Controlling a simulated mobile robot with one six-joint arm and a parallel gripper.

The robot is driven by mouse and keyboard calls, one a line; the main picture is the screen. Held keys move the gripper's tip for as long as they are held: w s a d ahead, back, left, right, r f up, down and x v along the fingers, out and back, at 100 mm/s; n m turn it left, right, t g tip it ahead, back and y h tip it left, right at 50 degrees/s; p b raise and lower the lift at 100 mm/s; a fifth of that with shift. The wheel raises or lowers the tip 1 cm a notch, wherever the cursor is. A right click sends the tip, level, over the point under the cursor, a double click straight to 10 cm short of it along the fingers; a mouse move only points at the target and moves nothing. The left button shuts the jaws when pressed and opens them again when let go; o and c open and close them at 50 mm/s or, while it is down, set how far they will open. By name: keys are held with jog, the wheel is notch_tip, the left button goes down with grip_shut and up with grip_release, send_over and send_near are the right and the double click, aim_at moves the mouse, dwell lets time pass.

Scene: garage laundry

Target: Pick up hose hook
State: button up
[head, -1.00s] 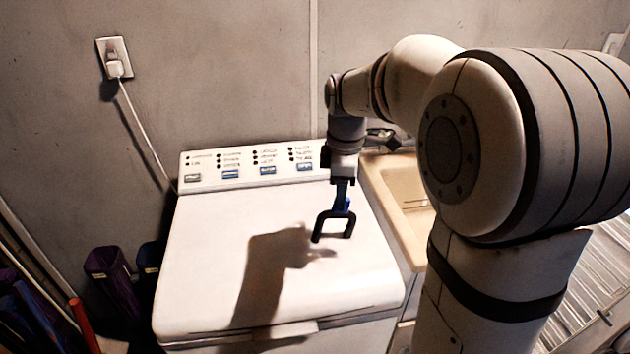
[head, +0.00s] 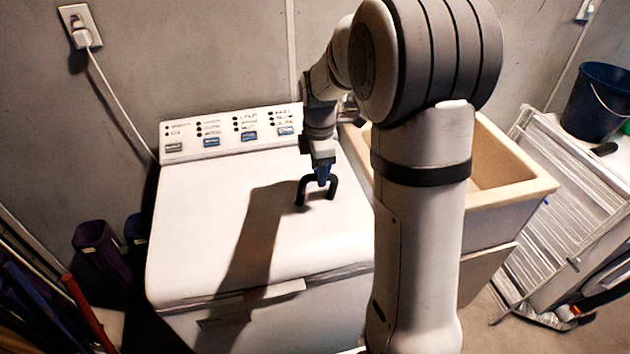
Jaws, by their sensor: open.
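My gripper (head: 316,201) points down over the right part of the white washer's top (head: 210,230). Its two dark fingers are spread apart with nothing visible between them. The fingertips look close to the lid; I cannot tell whether they touch it. I cannot make out a hose hook for certain in the head view. A small dark object behind my arm near the sink's back edge is mostly hidden, and I cannot tell what it is.
A beige sink (head: 520,185) stands right of the washer, partly behind my arm. Dark bins (head: 98,250) and long handles (head: 85,310) stand at the left. The washer's lid is otherwise clear.

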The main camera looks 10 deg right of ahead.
jog(key=shift+c, duration=0.3)
grip_shut()
